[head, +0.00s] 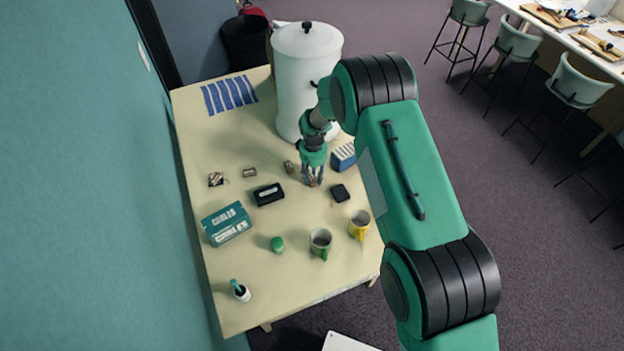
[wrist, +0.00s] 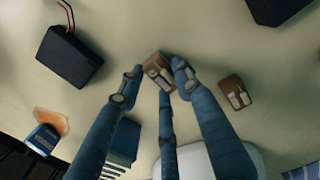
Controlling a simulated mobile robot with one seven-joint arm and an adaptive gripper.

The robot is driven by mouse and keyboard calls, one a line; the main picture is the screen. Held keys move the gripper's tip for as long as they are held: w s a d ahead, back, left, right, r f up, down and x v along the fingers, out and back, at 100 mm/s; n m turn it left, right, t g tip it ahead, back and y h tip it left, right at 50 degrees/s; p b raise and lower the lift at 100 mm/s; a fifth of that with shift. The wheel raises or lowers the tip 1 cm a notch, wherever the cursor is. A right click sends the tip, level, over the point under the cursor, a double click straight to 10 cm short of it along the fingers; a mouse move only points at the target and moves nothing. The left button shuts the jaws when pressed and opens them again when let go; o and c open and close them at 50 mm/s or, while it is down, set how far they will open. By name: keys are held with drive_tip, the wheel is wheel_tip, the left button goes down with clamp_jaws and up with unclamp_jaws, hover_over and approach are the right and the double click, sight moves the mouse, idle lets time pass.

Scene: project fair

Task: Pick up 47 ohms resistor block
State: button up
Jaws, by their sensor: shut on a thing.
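My gripper (head: 313,180) is low over the table, left of a small black box. In the wrist view its blue-grey fingers (wrist: 158,84) are shut on a small brown resistor block (wrist: 158,72), which has pale markings on its face. The marking is too small to read, so I cannot tell its ohms value. The block is mostly hidden by the fingers in the head view. A second, similar brown block (wrist: 235,92) lies just to the right in the wrist view, apart from the fingers. Other small blocks (head: 249,172) lie to the left of the gripper in the head view.
A tall white urn (head: 300,80) stands behind the gripper. A blue-striped box (head: 343,156) and the black box (head: 340,192) with red wires (wrist: 68,55) are close by. A green mug (head: 320,243), yellow mug (head: 359,225) and cables box (head: 227,223) stand nearer the front.

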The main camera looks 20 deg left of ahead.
sight(313, 178)
drive_tip(key=shift+r, duration=0.1)
drive_tip(key=shift+r, duration=0.65)
wheel_tip(313, 178, up, 2)
drive_tip(key=shift+b, duration=0.45)
drive_tip(key=s+d, duration=0.3)
drive_tip(key=s, duration=0.1)
drive_tip(key=s+d+r+b, duration=0.1)
drive_tip(key=s+d, duration=0.2)
drive_tip(key=s, duration=0.1)
drive_tip(key=s+d, duration=0.3)
drive_tip(key=s, duration=0.2)
drive_tip(key=shift+d+r+b, duration=0.15)
drive_tip(key=shift+r+b, duration=0.1)
drive_tip(key=shift+b, duration=0.15)
